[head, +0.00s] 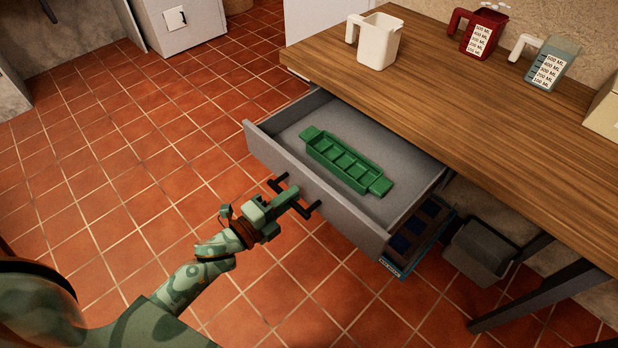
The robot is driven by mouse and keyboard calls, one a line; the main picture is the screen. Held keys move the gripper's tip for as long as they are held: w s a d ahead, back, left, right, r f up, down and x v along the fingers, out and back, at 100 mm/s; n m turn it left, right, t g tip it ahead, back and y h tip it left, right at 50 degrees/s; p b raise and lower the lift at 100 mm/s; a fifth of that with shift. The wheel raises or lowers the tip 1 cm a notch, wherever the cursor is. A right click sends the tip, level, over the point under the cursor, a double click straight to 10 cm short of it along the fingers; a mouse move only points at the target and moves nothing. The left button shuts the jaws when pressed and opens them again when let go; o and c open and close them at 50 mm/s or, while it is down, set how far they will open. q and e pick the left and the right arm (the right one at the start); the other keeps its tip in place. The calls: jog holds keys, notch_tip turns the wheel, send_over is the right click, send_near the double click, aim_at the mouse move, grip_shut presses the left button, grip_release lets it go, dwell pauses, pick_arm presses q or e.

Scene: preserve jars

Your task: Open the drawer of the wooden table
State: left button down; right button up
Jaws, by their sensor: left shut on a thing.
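The wooden table (470,105) stands at the upper right. Its grey drawer (316,183) is pulled out towards me, and its inside shows. A green tray with several compartments (345,160) lies in the drawer. A dark bar handle (312,210) is on the drawer's front. My left gripper (286,196) is at the handle and shut on it; the green fingers cover the handle's middle. My right gripper is out of view.
A cream jug (379,42), a red measuring jug (483,32) and a grey-green measuring jug (553,62) stand on the tabletop. A dark bin (482,250) and a blue-edged box (420,235) are below the table. The tiled floor at left is clear.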

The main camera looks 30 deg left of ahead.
pick_arm(q)
jog(key=v, duration=0.7)
jog(key=shift+s+p, duration=0.3)
jog(key=shift+p, duration=0.15)
jog(key=shift+a, duration=0.1)
jog(key=c, duration=1.5)
grip_release()
jog(key=p+v, duration=0.2)
jog(key=v, duration=1.4)
jog(key=shift+s, duration=0.15)
